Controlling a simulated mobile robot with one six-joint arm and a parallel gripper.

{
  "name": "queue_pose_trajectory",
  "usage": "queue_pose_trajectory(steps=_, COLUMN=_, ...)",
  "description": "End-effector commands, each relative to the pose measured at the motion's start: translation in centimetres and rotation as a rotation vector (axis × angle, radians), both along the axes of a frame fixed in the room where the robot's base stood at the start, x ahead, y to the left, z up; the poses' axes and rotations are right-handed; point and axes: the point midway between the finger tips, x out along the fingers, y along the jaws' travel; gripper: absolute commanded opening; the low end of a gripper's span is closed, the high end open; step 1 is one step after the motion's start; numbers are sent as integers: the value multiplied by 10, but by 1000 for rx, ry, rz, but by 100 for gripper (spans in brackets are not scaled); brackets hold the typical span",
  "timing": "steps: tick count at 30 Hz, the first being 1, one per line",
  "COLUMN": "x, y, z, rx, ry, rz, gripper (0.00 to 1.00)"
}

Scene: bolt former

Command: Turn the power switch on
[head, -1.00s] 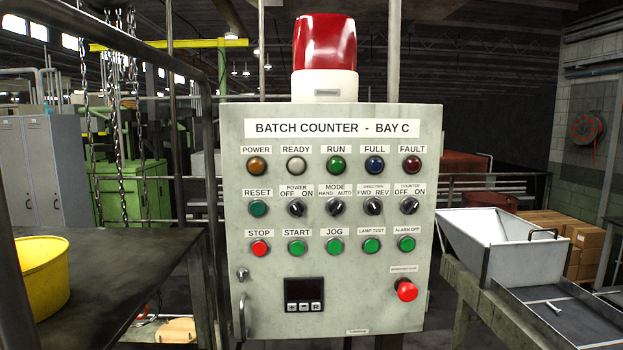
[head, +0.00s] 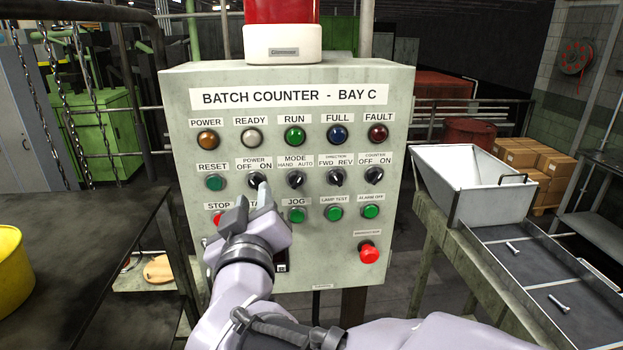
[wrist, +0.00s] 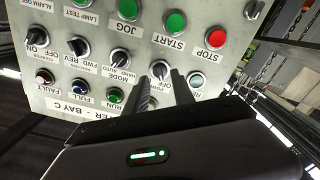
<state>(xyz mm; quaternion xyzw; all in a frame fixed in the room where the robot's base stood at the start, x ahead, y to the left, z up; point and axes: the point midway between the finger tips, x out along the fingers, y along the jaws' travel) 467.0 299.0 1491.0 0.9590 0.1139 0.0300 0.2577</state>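The power switch (head: 257,181) is a black rotary knob under the POWER OFF/ON label on the grey Batch Counter panel (head: 392,230). Its handle seems to lean toward OFF. My gripper (head: 253,200) is in front of the panel, just below the switch in the head view, hiding much of the START button. In the wrist view, which sees the panel upside down, the switch (wrist: 160,70) shows between the tips of my two spread fingers (wrist: 164,82). The fingers are open and empty; contact with the knob cannot be made out. The amber POWER lamp (head: 207,140) looks dim.
The mode knob (head: 295,179) is close on the right, the green RESET button (head: 215,183) on the left. The red mushroom button (head: 369,253) is lower right. A dark table (head: 75,240) stands left, a metal hopper (head: 470,190) right.

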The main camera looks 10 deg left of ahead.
Motion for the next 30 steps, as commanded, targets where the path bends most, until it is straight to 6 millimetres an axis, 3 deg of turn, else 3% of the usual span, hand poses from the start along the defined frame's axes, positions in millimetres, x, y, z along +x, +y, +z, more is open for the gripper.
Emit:
queue_pose_trajectory(steps=6, x=29, y=7, z=1, rx=1, ry=-1, rz=0, gripper=30)
queue_pose_trajectory(steps=14, x=32, y=8, z=0, rx=1, ry=-1, rz=0, gripper=30)
queue_pose_trajectory(steps=15, x=32, y=8, z=0, rx=1, ry=-1, rz=0, gripper=28)
queue_pose_trajectory(steps=19, x=32, y=8, z=1, rx=1, ry=-1, rz=0, gripper=2)
queue_pose_trajectory(steps=20, x=32, y=8, z=1, rx=1, ry=-1, rz=0, gripper=0)
queue_pose_trajectory(steps=30, x=32, y=8, z=0, rx=15, ry=3, rz=0, gripper=0)
